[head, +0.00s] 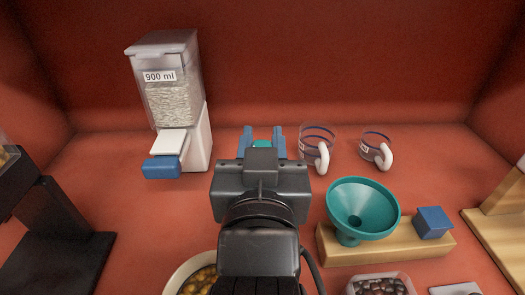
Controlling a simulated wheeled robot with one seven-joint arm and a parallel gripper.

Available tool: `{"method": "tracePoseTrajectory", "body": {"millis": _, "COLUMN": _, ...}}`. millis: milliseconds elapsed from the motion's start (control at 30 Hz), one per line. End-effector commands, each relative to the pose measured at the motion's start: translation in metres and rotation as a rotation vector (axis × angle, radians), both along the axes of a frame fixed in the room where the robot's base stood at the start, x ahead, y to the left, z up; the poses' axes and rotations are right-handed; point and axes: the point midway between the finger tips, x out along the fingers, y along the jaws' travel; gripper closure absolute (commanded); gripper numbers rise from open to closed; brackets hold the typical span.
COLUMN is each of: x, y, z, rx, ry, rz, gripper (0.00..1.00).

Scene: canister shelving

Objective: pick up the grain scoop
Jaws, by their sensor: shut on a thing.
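My gripper (262,132) is at the middle of the picture, with its two blue fingers pointing away toward the back wall. It is shut on a small teal thing (262,145), which I take to be the grain scoop. Only a sliver of it shows between the fingers. The rest is hidden behind my gripper's dark body, so I cannot tell its full shape or whether it touches the surface. No other scoop is in view.
A 900 ml grain dispenser (170,100) stands at back left. Two clear measuring cups, one larger (313,147) and one smaller (371,148), stand to the right. A teal funnel (378,215) and blue block (433,222) are on a wooden stand (385,251). A bowl (178,277) is in front.

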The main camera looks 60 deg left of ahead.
Motion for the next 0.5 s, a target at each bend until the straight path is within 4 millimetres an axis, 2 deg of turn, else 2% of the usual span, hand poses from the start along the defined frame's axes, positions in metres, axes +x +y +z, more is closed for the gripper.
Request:
{"method": "tracePoseTrajectory", "body": {"millis": 267, "x": 0.001, "y": 0.000, "z": 0.042, "rx": 0.002, "ry": -0.001, "rz": -0.002, "gripper": 1.00}}
{"method": "tracePoseTrajectory", "body": {"millis": 500, "x": -0.015, "y": -0.054, "z": 0.073, "rx": 0.000, "ry": 0.000, "rz": -0.004, "gripper": 1.00}}
